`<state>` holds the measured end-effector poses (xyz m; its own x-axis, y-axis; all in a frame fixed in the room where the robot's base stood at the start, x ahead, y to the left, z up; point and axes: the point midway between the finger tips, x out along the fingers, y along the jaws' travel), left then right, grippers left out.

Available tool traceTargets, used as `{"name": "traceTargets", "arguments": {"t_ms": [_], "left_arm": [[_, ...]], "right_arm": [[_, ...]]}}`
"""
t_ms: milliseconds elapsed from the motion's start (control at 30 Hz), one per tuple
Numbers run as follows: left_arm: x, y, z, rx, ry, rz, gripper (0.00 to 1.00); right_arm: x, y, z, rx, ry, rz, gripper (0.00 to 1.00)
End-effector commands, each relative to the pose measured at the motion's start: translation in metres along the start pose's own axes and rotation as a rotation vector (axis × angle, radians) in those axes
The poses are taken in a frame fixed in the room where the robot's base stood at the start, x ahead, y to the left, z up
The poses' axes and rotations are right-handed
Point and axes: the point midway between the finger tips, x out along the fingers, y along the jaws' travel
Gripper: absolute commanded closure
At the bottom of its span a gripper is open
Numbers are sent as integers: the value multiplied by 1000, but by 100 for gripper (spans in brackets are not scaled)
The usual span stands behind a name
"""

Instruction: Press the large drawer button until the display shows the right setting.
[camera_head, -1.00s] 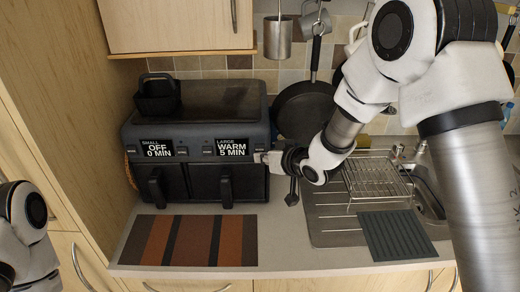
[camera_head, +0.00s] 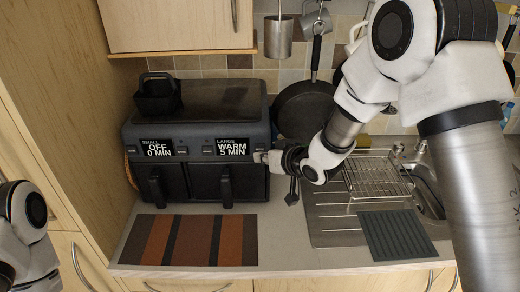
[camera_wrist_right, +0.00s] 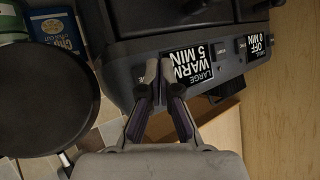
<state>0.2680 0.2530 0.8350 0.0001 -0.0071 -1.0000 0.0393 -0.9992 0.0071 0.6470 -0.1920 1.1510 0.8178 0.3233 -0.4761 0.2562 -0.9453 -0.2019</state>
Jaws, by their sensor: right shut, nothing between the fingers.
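A dark two-drawer air fryer (camera_head: 200,110) stands on the counter at the left back. Its large display (camera_head: 232,147) reads "LARGE WARM 5 MIN", and its small display (camera_head: 157,148) reads "SMALL OFF 0 MIN". My right gripper (camera_head: 264,157) is shut and empty, its tips at the front panel just right of the large display. In the right wrist view the fingertips (camera_wrist_right: 158,68) sit by the edge of the large display (camera_wrist_right: 190,70). The large drawer button is hidden behind or beside the fingertips, so contact cannot be told. My left gripper is out of view.
A striped mat (camera_head: 193,240) lies before the fryer. A dish rack (camera_head: 376,177) and sink stand at the right, with a dark ribbed mat (camera_head: 397,235) in front. A black pan (camera_head: 304,110) hangs behind my right wrist.

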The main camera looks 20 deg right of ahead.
Motion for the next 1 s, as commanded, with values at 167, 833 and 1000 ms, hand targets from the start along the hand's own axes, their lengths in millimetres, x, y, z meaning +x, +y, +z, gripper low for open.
{"name": "traceTargets", "arguments": {"t_ms": [167,833,1000], "left_arm": [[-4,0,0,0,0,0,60],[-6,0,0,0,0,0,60],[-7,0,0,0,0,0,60]], "right_arm": [[3,3,-4,0,0,0,100],[7,6,-6,1,-1,0,100],[9,7,-7,0,0,0,100]]}}
